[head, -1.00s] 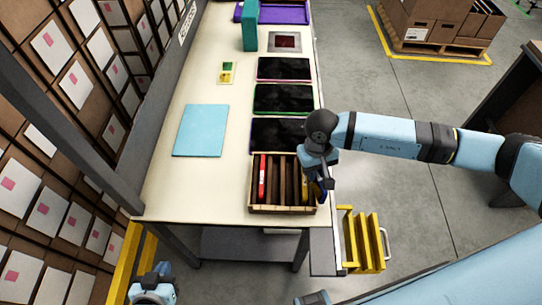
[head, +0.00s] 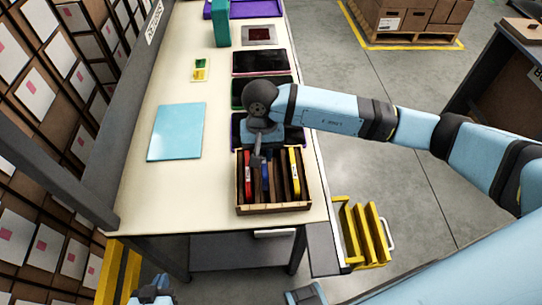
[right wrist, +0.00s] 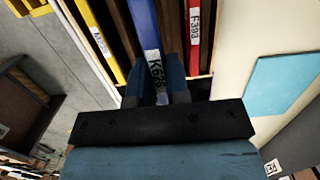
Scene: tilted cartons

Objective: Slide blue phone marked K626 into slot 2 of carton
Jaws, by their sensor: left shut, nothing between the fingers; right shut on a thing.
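The blue phone (right wrist: 146,25), labelled K626, is held upright by its near end between the fingers of my right gripper (right wrist: 160,92). In the head view the blue phone (head: 266,172) is at the carton (head: 273,208), between a red phone (head: 248,180) and a yellow phone (head: 295,172). Its far end lies among the brown dividers; how deep it sits, I cannot tell. My right gripper (head: 258,153) is over the carton's back left part. My left gripper (head: 152,291) is shut and empty at the bottom edge, partly cut off, away from the carton.
A light blue panel (head: 176,132) lies flat left of the carton on the table. Dark trays (head: 260,62) line up behind the carton. A yellow rack (head: 362,235) stands beyond the table's right edge. Shelves with boxes (head: 38,80) are at the left.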

